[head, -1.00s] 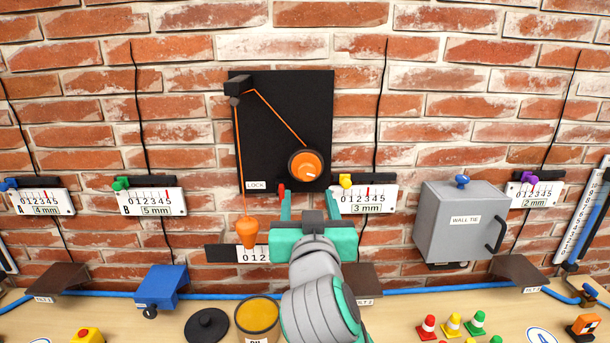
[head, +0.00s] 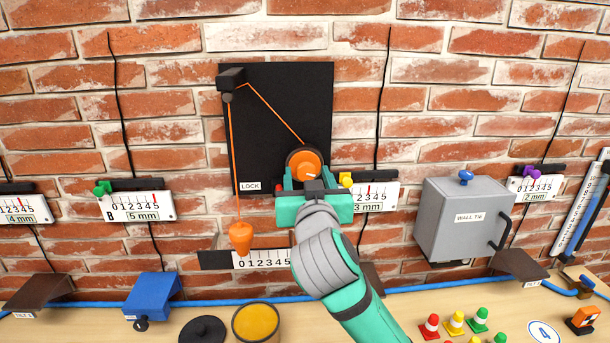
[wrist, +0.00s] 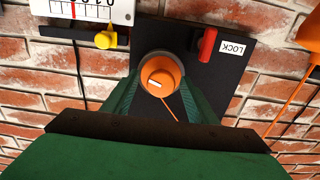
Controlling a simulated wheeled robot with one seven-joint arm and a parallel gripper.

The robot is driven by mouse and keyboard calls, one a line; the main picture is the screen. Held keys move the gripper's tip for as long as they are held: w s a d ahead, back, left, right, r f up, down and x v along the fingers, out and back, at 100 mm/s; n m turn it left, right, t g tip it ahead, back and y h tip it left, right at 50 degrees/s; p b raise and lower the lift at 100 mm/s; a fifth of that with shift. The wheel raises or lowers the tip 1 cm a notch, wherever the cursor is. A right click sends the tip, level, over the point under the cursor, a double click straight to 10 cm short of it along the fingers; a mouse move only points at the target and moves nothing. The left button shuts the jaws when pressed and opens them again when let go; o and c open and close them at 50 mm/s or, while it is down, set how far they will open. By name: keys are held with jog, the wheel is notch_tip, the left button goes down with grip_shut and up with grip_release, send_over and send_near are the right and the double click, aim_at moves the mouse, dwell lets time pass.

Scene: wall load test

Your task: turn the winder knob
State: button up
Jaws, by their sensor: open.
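The orange winder knob (head: 304,163) sits at the lower right of a black wall panel (head: 280,105). It has a white mark on its face and a dark ring around it. An orange cord runs from it up to a black block (head: 231,78), then down to an orange plumb bob (head: 240,238). My gripper (head: 313,178) is open at the knob's lower part. In the wrist view the knob (wrist: 160,74) lies between the two green fingers. I cannot tell whether they touch it. A red lever (wrist: 206,44) sits beside the knob, near the LOCK label (head: 249,186).
A yellow-tabbed scale (head: 376,197) is just right of my gripper. A grey WALL TIE box (head: 465,220) sticks out farther right. A scale (head: 262,260) is behind the bob. A yellow-topped tin (head: 256,322) and several cones (head: 454,322) stand on the bench below.

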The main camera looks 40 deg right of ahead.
jog(key=shift+a, duration=0.1)
jog(key=c, duration=1.1)
jog(key=shift+o, duration=0.2)
jog(key=shift+w+a, duration=0.1)
jog(key=shift+n, duration=1.4)
jog(key=n, duration=1.2)
jog(key=shift+r, duration=0.1)
jog(key=n, duration=0.6)
jog(key=shift+n, duration=0.3)
